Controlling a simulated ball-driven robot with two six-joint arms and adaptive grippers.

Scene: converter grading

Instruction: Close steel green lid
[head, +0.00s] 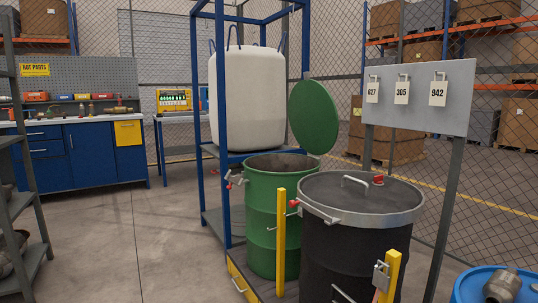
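The green steel lid (315,117) stands raised, roughly upright, above the back right rim of the green drum (262,222). The drum is open and its grey inside shows at the top; what lies deeper in it is hidden. A latch with a red knob (234,179) sits at the drum's left rim. Neither of my grippers shows in the head view.
A black drum (345,250) with a closed grey lid stands right in front of the green one. Yellow posts (281,240) stand close by. A blue frame with a white bulk bag (247,100) is behind. A tag board (420,95) is at right. Floor at left is clear.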

